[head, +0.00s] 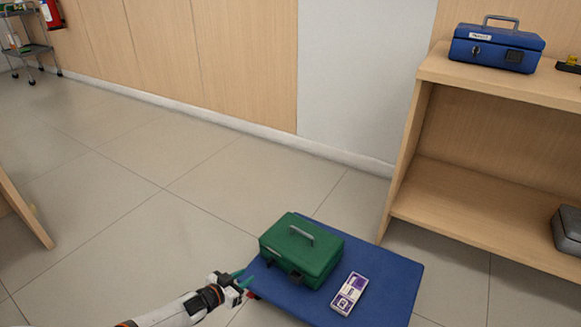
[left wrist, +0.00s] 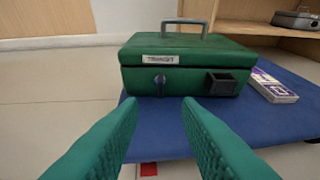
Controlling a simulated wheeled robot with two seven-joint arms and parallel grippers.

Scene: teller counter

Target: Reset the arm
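My left gripper (head: 243,283) is in the head view at the lower middle, just left of a green cash box. In the left wrist view its two green fingers (left wrist: 160,110) are apart with nothing between them. The green box (head: 302,250) sits closed on a blue platform (head: 395,280), its handle raised. In the left wrist view the box (left wrist: 185,65) stands ahead of the fingertips, showing a label and a keyhole. My right gripper is in neither view.
A purple and white pack (head: 349,293) lies on the platform right of the green box. A wooden shelf (head: 480,200) stands at the right, with a blue cash box (head: 496,48) on top and a grey box (head: 568,230) below.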

